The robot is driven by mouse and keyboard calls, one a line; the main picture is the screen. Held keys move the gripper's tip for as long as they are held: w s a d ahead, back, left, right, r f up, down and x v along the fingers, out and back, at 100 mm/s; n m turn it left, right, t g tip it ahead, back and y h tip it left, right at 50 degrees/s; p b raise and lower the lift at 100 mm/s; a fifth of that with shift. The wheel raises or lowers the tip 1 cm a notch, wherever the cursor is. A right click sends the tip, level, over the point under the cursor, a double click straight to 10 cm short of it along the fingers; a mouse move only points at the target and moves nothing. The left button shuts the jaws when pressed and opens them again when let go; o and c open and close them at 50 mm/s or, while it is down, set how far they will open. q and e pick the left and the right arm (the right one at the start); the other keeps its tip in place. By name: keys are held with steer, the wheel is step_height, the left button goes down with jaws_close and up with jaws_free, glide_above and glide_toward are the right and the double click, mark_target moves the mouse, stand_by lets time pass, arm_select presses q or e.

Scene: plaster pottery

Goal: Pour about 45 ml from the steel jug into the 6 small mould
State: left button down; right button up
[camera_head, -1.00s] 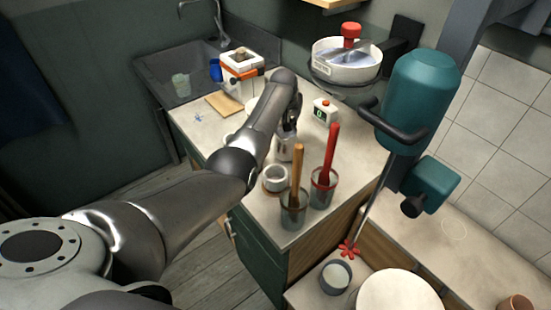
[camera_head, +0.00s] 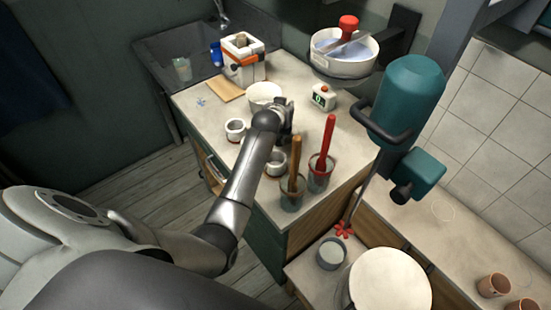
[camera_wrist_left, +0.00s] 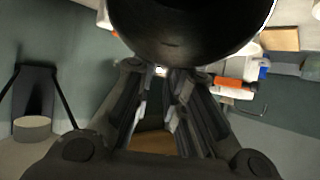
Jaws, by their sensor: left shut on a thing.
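My left gripper (camera_head: 285,122) is over the worktop in the head view, partly hidden by its own arm. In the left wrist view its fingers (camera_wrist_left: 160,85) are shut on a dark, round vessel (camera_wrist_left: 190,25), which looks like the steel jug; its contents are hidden. In the head view the jug is hidden or too small to make out. Two small white round moulds stand on the worktop, one left of the arm (camera_head: 235,129) and one beside the forearm (camera_head: 277,165). I cannot read any number on them. My right gripper is not in view.
A white bowl (camera_head: 265,94), a strapped white block (camera_head: 243,60) and a small display box (camera_head: 323,97) are behind the gripper. Two cups with a brown-handled tool (camera_head: 295,172) and a red-handled tool (camera_head: 327,145) stand close on the right. A teal mixer (camera_head: 408,98) stands further right.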

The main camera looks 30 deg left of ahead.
arm_select(q)
steer(key=s+t+b, duration=0.1)
steer(key=b, duration=0.1)
steer(key=r+t+b, duration=0.1)
steer(key=b, duration=0.1)
steer(key=s+t+b, duration=0.1)
steer(key=b, duration=0.1)
steer(key=shift+s+d+r+y+b, duration=0.3)
steer(key=shift+s+d+y+b, duration=0.05)
steer(key=shift+y+b, duration=0.05)
steer(key=shift+s+d+r+t+b, duration=0.15)
steer(key=shift+s+r+t+b, duration=0.5)
steer(key=shift+r+t+b, duration=0.4)
steer(key=shift+s+d+r+t+y+b, duration=0.1)
steer(key=shift+s+t+y+b, duration=0.1)
steer(key=shift+s+t+b, duration=0.4)
steer(key=shift+s+d+r+t+y+b, duration=0.1)
steer(key=shift+t+y+b, duration=0.2)
steer(key=shift+b, duration=0.6)
steer(key=shift+s+r, duration=0.1)
steer(key=shift+t, duration=0.25)
steer(key=shift+s+b, duration=0.3)
steer(key=shift+b, duration=0.45)
steer(key=shift+r+t+b, duration=0.1)
steer(key=shift+t+b, duration=0.3)
steer(key=shift+b, duration=0.1)
